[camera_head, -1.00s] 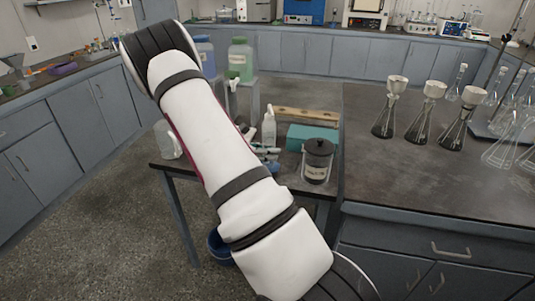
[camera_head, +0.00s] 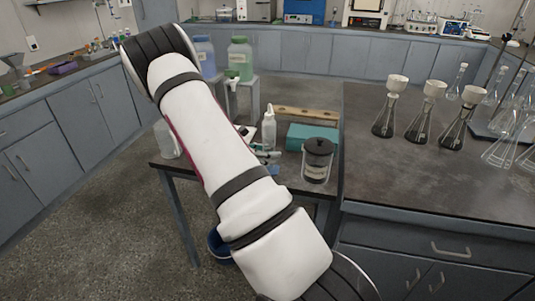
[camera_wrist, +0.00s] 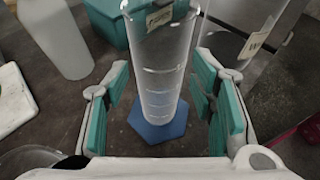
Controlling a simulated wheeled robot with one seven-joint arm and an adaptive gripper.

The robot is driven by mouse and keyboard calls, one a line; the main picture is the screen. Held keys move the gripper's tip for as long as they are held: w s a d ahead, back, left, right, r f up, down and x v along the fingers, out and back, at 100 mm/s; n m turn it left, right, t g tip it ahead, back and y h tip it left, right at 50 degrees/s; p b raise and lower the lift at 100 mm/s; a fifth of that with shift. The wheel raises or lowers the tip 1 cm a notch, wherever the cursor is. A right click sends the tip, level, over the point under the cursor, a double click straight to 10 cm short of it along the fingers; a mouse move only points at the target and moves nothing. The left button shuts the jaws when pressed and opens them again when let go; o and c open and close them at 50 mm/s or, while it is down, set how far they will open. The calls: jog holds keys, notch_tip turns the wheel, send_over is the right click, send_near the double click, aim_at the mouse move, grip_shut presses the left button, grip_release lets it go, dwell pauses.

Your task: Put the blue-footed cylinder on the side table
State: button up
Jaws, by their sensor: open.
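The clear cylinder (camera_wrist: 160,70) with a blue hexagonal foot (camera_wrist: 158,122) stands upright on a dark tabletop in the wrist view. My gripper (camera_wrist: 162,100) is open, with one teal-padded finger on each side of the cylinder and gaps showing between pads and glass. In the head view my arm covers my gripper and most or all of the cylinder. The side table (camera_head: 325,200) stands left of the large dark bench, and the wrist view's surroundings match its top.
A white bottle (camera_wrist: 55,38), a teal box (camera_wrist: 103,22) and a labelled jar (camera_wrist: 250,45) stand close around the cylinder. In the head view, the bottle (camera_head: 269,128), box (camera_head: 312,138) and black-lidded jar (camera_head: 318,160) crowd the side table. Flasks (camera_head: 384,118) stand on the bench (camera_head: 390,185).

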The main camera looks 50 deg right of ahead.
jog(key=v, duration=1.1)
jog(key=s+a+r+m+y, duration=0.3)
jog(key=s+a+r+m, duration=0.1)
jog(key=a+r, duration=0.25)
jog(key=s+a+r+m+t+y, duration=0.4)
jog(key=s+a+r, duration=0.1)
jog(key=s+a, duration=0.5)
jog(key=s+a+r+m+t+y, duration=0.4)
jog(key=s+a, duration=0.6)
jog(key=a, duration=0.4)
notch_tip(320, 180, up, 2)
jog(key=shift+s+a+r+m+y+b, duration=0.1)
jog(key=shift+s+a+m+y+b, duration=0.3)
jog(key=shift+m+y, duration=0.3)
jog(key=shift+w, duration=0.1)
jog(key=shift+t, duration=0.7)
notch_tip(320, 180, up, 5)
jog(key=p, duration=0.4)
